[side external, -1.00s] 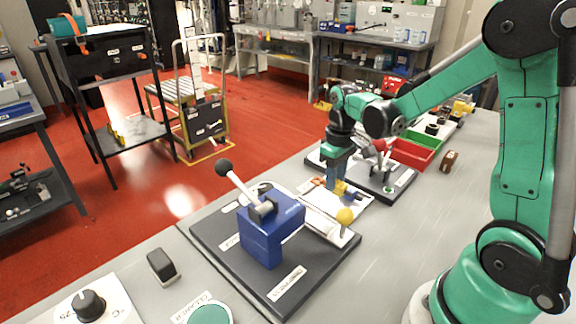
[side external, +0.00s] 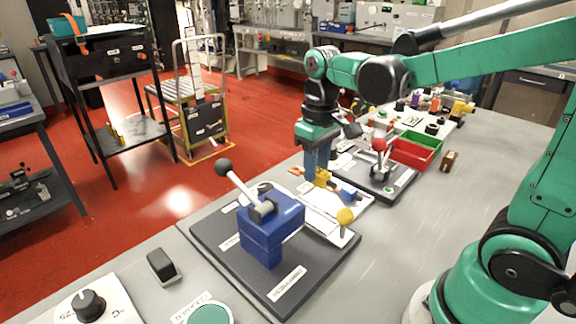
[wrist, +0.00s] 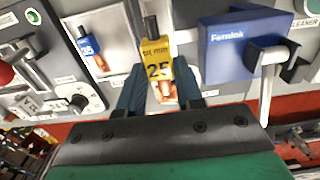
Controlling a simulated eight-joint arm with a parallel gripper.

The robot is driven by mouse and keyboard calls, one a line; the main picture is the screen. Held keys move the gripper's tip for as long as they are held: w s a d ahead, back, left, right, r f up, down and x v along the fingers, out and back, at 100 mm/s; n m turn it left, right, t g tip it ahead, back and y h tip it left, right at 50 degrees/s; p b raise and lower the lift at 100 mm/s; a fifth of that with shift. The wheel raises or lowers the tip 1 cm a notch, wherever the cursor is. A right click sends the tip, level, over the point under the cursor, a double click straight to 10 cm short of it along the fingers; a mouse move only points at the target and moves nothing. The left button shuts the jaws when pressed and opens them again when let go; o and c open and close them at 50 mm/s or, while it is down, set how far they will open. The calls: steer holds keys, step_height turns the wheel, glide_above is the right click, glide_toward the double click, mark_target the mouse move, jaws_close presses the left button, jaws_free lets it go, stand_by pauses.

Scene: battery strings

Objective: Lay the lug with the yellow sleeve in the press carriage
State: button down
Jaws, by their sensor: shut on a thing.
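The lug with the yellow sleeve (wrist: 157,62), marked 25, is between my gripper's fingers (wrist: 160,92) in the wrist view, its copper end toward me. My gripper (side external: 317,178) is shut on it above the white tray (side external: 352,206) in the side view, where the yellow sleeve (side external: 323,177) shows beside the fingers. The blue press (side external: 272,232) stands on a dark board nearer the side camera; it also shows right of the lug in the wrist view (wrist: 236,40).
A lug with a blue sleeve (side external: 347,191) lies on the white tray. The press lever with a black ball (side external: 224,167) sticks up. Another device with a red-knobbed lever (side external: 379,145) and red (side external: 412,153) and green bins stand beyond.

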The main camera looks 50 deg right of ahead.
mark_target(313, 219)
stand_by(0.3)
steer(key=shift+f, duration=4.3)
steer(key=shift+f, duration=0.15)
steer(key=c, duration=0.5)
jaws_free()
steer(key=shift+r, duration=2.8)
